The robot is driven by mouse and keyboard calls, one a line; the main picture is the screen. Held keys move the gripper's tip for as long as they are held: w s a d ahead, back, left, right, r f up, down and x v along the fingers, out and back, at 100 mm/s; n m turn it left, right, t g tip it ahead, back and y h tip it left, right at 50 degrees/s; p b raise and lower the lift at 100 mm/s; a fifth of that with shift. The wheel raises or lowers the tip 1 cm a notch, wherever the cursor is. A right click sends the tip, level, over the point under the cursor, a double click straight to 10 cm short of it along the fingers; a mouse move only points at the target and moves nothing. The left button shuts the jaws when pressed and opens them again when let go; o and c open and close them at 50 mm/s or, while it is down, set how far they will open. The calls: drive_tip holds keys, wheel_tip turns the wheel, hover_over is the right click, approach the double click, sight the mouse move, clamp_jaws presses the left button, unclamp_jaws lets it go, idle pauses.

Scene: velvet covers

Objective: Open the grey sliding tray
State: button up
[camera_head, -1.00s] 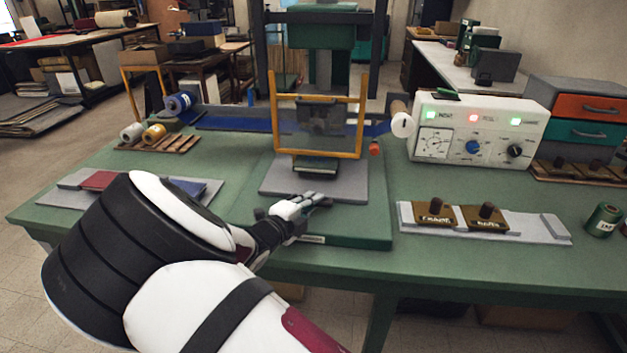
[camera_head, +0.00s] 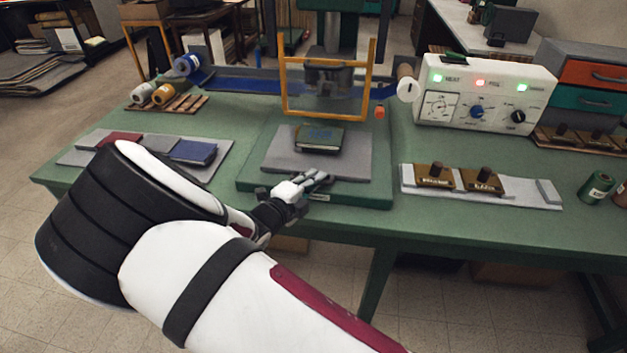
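The grey sliding tray (camera_head: 350,167) lies on a green base (camera_head: 370,198) on the bench. It extends toward me from under the press's yellow guard frame (camera_head: 325,117). A dark book with a blue mark (camera_head: 320,138) lies on the tray, now just in front of the frame. My gripper (camera_head: 320,178) is at the tray's front edge, with its fingers pointing right. The fingers overlap the edge in view, and any handle there is hidden. I cannot tell whether the fingers are shut on it.
A grey board with several covers (camera_head: 160,150) lies left. A grey holder with two brass plates (camera_head: 510,193) lies right, before a white control box (camera_head: 485,95) with lit lamps. Spools (camera_head: 600,187) stand at the far right. A narrow strip of bench is clear in front.

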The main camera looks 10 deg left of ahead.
idle(0.3)
drive_tip(key=v, duration=1.2)
drive_tip(key=s+d+r+m+g+h, duration=0.1)
drive_tip(key=d+r+m+g, duration=0.35)
drive_tip(key=d+m, duration=0.4)
drive_tip(key=s+d+r+m+g+p, duration=0.1)
drive_tip(key=s+d+r+m+g, duration=0.15)
drive_tip(key=d+r+m, duration=0.45)
drive_tip(key=s+d+r+m+g+h, duration=0.1)
drive_tip(key=d+r+m+g, duration=0.3)
drive_tip(key=d+m, duration=0.55)
drive_tip(key=s+d+r+m+y+p, duration=0.1)
drive_tip(key=s+d+r+m+y, duration=0.3)
drive_tip(key=s+m, duration=0.5)
drive_tip(key=s+d+r+m+y+p, duration=0.1)
drive_tip(key=s+d+r+m+y, duration=0.3)
drive_tip(key=s+m, duration=0.6)
wheel_tip(320, 180, up, 2)
drive_tip(key=d+m, duration=0.1)
drive_tip(key=m, duration=0.5)
drive_tip(key=shift+s+r, duration=0.2)
drive_tip(key=shift+s, duration=0.1)
